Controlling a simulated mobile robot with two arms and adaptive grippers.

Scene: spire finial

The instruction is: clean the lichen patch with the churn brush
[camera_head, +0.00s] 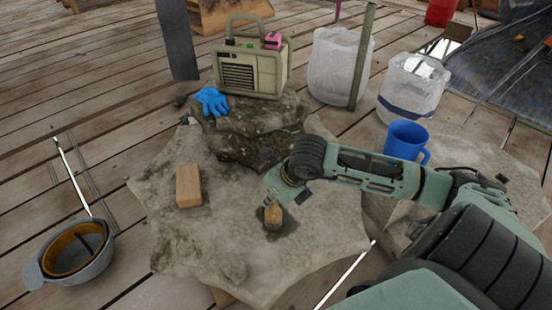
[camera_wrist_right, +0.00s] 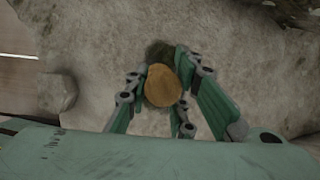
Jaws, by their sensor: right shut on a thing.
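My right gripper (camera_head: 277,199) comes in from the right and is shut on the churn brush (camera_head: 273,214), a tan, rounded wooden piece. In the right wrist view the brush (camera_wrist_right: 162,86) shows end-on as a round tan top between the fingers of the gripper (camera_wrist_right: 160,88). The dark lichen patch (camera_head: 281,225) lies on the pale stone under and around the brush's lower end. The patch (camera_wrist_right: 158,53) also shows past the brush in the right wrist view. The brush's lower end is over the patch; whether it touches the stone is hard to tell. My left gripper is not in view.
A wooden block (camera_head: 188,186) lies on the stone (camera_head: 225,215) to the left. A beige radio (camera_head: 250,65) and a blue glove (camera_head: 211,101) sit on a raised rock behind. A blue mug (camera_head: 405,140) stands behind my right arm.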

